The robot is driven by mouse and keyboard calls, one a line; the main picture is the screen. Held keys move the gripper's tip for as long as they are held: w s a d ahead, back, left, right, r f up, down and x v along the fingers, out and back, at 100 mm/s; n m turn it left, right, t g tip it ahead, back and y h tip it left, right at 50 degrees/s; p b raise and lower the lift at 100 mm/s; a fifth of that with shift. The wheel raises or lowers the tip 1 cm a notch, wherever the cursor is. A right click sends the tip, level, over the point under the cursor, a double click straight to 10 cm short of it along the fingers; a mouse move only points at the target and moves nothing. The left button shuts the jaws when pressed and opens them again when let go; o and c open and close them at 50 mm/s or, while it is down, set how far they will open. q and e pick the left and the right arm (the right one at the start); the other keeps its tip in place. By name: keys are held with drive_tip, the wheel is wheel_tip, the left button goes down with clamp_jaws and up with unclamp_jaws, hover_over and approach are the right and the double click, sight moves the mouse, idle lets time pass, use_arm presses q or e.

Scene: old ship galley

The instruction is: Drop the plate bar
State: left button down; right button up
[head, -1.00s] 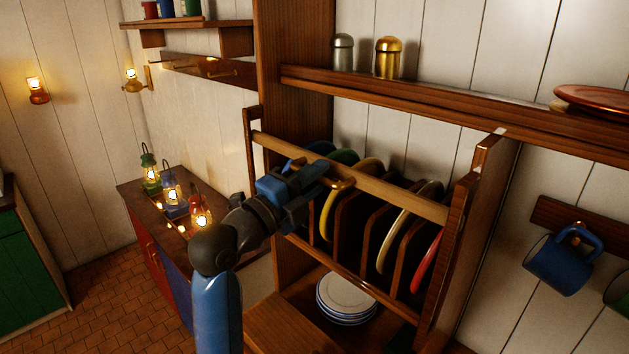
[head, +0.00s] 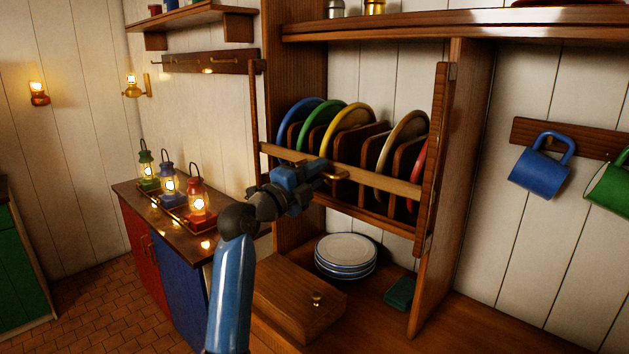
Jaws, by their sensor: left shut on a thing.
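The plate bar (head: 385,181) is a pale wooden rail across the front of the plate rack. It crosses the lower part of the plates, above the rack's bottom rail. A brass handle (head: 336,174) sits on the bar near its middle. My left gripper (head: 318,174) is at this handle, shut on it, and its fingers hide part of the handle and bar. Blue (head: 293,116), green (head: 326,121), yellow (head: 352,120), cream (head: 404,138) and red (head: 419,170) plates stand upright behind the bar. My right gripper is out of view.
Stacked white plates (head: 346,250), a wooden drawer box (head: 300,292) and a green block (head: 399,293) are below the rack. Blue (head: 540,172) and green (head: 609,189) mugs hang at right. Lit lanterns (head: 168,184) stand on the left cabinet. The rack's right side post (head: 436,150) is close to the bar's end.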

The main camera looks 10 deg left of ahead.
use_arm(q)
wheel_tip(320, 180, down, 6)
drive_tip(key=b, duration=0.4)
drive_tip(key=shift+b, duration=0.3)
drive_tip(key=shift+d+f, duration=0.1)
drive_tip(key=shift+f, duration=0.1)
drive_tip(key=c, duration=1.4)
unclamp_jaws()
drive_tip(key=shift+o, duration=0.9)
drive_tip(key=shift+r, duration=0.15)
drive_tip(key=b+v, duration=0.1)
drive_tip(key=v, duration=1)
drive_tip(key=shift+w, duration=0.1)
